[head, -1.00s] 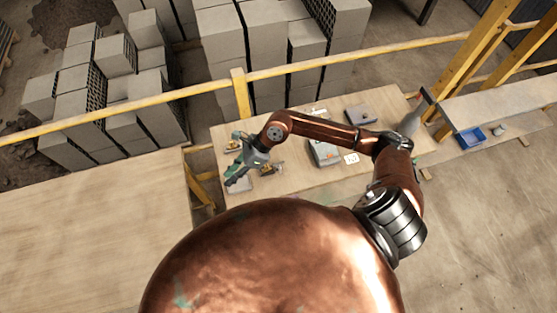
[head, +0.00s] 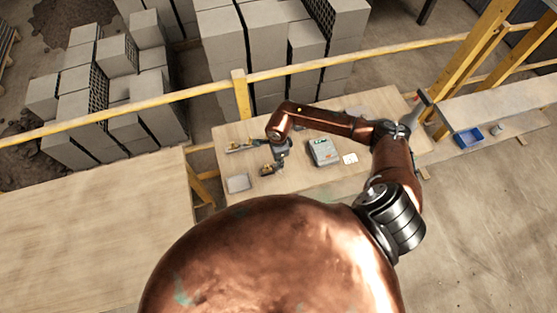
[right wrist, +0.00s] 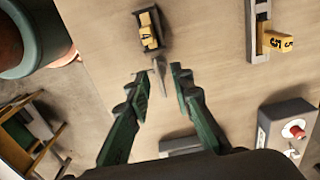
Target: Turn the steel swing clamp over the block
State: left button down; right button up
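A yellow block marked 4 (right wrist: 147,36) sits in a dark holder at the top of the right wrist view. In the head view the holder with its yellow part (head: 267,169) is small. A thin grey steel piece, probably the swing clamp (right wrist: 160,72), points from near the holder down between my right fingertips. My right gripper (right wrist: 160,76) is open, with a finger on each side of it; I cannot tell whether they touch. In the head view my right gripper (head: 279,160) is just right of the holder. My left gripper is out of view.
A second yellow block (right wrist: 277,41) lies by a grey channel. A grey box with a red button (right wrist: 292,130) stands at right; the head view also shows this box (head: 323,151). A grey plate (head: 238,184) lies on the wooden table (head: 300,182). A yellow rail (head: 340,65) runs behind.

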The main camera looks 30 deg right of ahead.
jog(key=shift+f, duration=0.2)
grip_shut()
dwell(0.4)
